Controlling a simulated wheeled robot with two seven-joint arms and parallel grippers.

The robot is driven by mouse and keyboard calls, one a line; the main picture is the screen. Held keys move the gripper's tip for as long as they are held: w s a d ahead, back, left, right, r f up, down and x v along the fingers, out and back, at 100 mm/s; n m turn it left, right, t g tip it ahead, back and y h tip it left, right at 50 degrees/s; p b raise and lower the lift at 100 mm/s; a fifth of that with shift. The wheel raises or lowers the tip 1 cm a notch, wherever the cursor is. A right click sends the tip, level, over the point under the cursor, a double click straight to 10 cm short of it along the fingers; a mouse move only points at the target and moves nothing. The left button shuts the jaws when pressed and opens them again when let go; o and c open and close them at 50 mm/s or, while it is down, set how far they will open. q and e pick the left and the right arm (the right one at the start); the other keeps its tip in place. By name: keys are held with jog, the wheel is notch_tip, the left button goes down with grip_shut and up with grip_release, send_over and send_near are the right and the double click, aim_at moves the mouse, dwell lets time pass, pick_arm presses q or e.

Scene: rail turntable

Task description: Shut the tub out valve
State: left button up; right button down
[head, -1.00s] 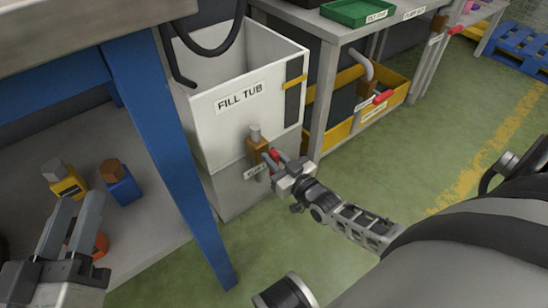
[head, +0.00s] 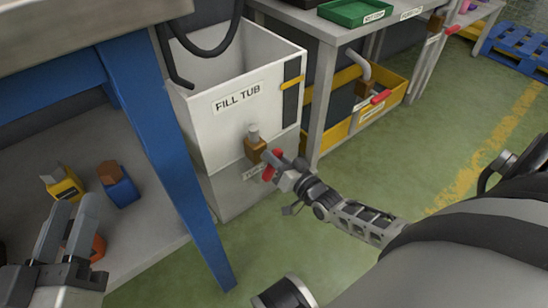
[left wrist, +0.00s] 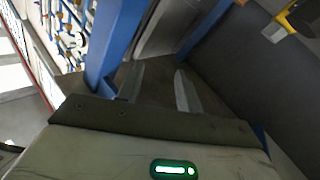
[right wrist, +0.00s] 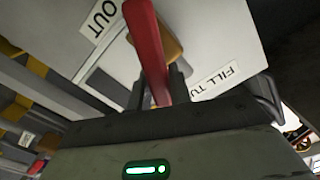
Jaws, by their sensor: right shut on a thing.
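The white tub labelled FILL TUB (head: 215,130) stands on the floor in the middle of the head view. A brass valve (head: 256,149) sits low on its front, with a red handle (head: 269,171) sloping down. My right gripper (head: 277,163) is shut on the red handle, which also shows between its fingers in the right wrist view (right wrist: 150,50). A label reading OUT (right wrist: 97,20) is beside the valve there. My left gripper (head: 68,228) is open and empty at the lower left, away from the tub; its parted fingers show in the left wrist view (left wrist: 160,85).
A blue table leg (head: 165,150) stands just left of the tub. A grey shelf (head: 130,235) holds a yellow block (head: 62,184) and a blue block (head: 121,187). To the right are a yellow bin (head: 335,130) and another red handle (head: 381,97). Green floor on the right is open.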

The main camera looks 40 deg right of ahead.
jog(key=m, duration=0.3)
jog(key=shift+d+f+m+b, duration=0.35)
jog(key=shift+m+b, duration=0.05)
jog(key=m, duration=0.1)
jog(key=m+b, duration=0.1)
jog(key=shift+d+f+m, duration=0.2)
jog(key=shift+f+m, duration=0.1)
jog(key=shift+m, duration=0.1)
pick_arm(q)
notch_tip(320, 180, up, 7)
jog(key=m+t+h+b, duration=0.2)
jog(key=m+h, duration=0.3)
jog(key=m, duration=0.2)
jog(key=shift+s+t, duration=0.15)
jog(key=shift+t, duration=0.25)
pick_arm(e)
jog(key=shift+d+f+m, duration=0.1)
jog(key=shift+f+m, duration=0.2)
jog(key=shift+m, duration=1.15)
jog(key=shift+d+f+m, duration=0.1)
jog(key=shift+f+m, duration=0.15)
jog(key=shift+m, duration=1.2)
pick_arm(q)
jog(key=shift+r, duration=0.1)
pick_arm(e)
jog(key=c, duration=1.3)
grip_release()
jog(key=shift+s, duration=0.1)
